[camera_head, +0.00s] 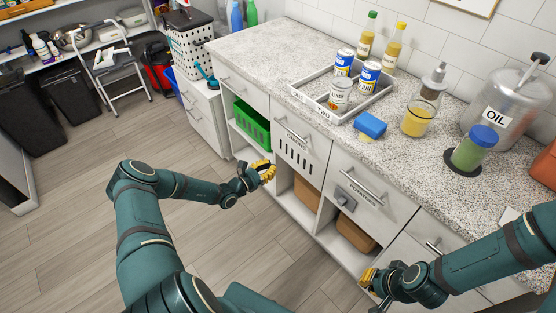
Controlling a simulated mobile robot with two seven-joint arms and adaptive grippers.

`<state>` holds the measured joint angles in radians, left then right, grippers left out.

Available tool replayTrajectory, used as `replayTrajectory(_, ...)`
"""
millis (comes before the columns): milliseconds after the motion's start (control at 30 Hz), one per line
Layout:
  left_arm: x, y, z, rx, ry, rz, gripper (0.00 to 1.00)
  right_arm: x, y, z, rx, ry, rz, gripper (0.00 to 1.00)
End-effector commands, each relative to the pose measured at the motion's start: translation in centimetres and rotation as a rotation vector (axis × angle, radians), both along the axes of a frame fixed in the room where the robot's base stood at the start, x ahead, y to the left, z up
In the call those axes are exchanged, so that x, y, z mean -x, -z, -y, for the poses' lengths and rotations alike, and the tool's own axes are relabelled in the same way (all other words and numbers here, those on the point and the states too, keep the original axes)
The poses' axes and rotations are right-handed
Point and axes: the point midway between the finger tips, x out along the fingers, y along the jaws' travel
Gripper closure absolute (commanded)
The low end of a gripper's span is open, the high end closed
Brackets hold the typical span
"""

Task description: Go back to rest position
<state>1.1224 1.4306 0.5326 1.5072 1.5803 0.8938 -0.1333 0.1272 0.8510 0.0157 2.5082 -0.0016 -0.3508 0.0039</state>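My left gripper (266,171), with yellow finger pads, is held in the air over the floor, in front of the lower cabinet shelves. My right gripper (369,279) hangs low at the lower right, in front of the cabinets. No object shows in either gripper. The fingers are too small and turned too far to tell whether they are open or shut. My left arm reaches up from the bottom and bends right; my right arm comes in from the right edge.
Below are drawers, a green basket (252,124) and brown boxes (355,232). Wooden floor (70,190) is clear at left.

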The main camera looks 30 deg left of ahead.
Motion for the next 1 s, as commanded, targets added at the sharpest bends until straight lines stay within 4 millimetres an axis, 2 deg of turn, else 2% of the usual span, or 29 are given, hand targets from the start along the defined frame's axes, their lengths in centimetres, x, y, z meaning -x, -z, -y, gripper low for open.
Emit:
replayTrajectory(267,0.6,0.1,-0.2,0.000,0.001,-0.001,1.00,0.0,-0.1,0.0,0.000,0.000,-0.001,1.00)
replayTrajectory(367,0.7,0.0,0.7,-0.011,0.030,-0.007,1.00,0.0,-0.1,0.0,0.000,0.000,-0.001,1.00)
replayTrajectory(467,1.1,-0.1,3.9,-0.055,0.134,-0.031,1.00,0.0,-0.1,0.0,0.000,0.000,-0.001,1.00)
replayTrajectory(567,2.6,0.0,9.4,-0.149,0.325,-0.073,1.00,0.0,-0.1,0.0,0.000,0.000,-0.001,1.00)
replayTrajectory(600,3.8,0.1,11.9,-0.203,0.421,-0.092,1.00,0.0,-0.1,0.0,0.000,0.000,-0.001,1.00)
replayTrajectory(667,6.0,0.3,15.5,-0.301,0.574,-0.116,1.00,0.0,-0.1,0.0,0.000,0.000,-0.001,1.00)
replayTrajectory(700,7.8,0.5,17.7,-0.379,0.682,-0.129,1.00,0.0,-0.1,0.0,0.000,0.000,-0.001,1.00)
replayTrajectory(767,11.0,0.8,20.4,-0.513,0.851,-0.141,1.00,0.0,-0.1,0.0,0.000,0.000,-0.001,1.00)
replayTrajectory(800,13.2,1.0,21.8,-0.618,0.964,-0.141,1.00,0.0,-0.1,0.0,0.000,0.000,-0.001,1.00)
replayTrajectory(900,18.2,1.2,23.3,-0.890,1.210,-0.102,1.00,0.0,-0.1,0.0,0.000,0.000,-0.001,1.00)
replayTrajectory(1000,21.9,0.7,23.2,-1.169,1.400,-0.010,1.00,0.0,-0.1,0.0,0.000,0.000,-0.001,1.00)
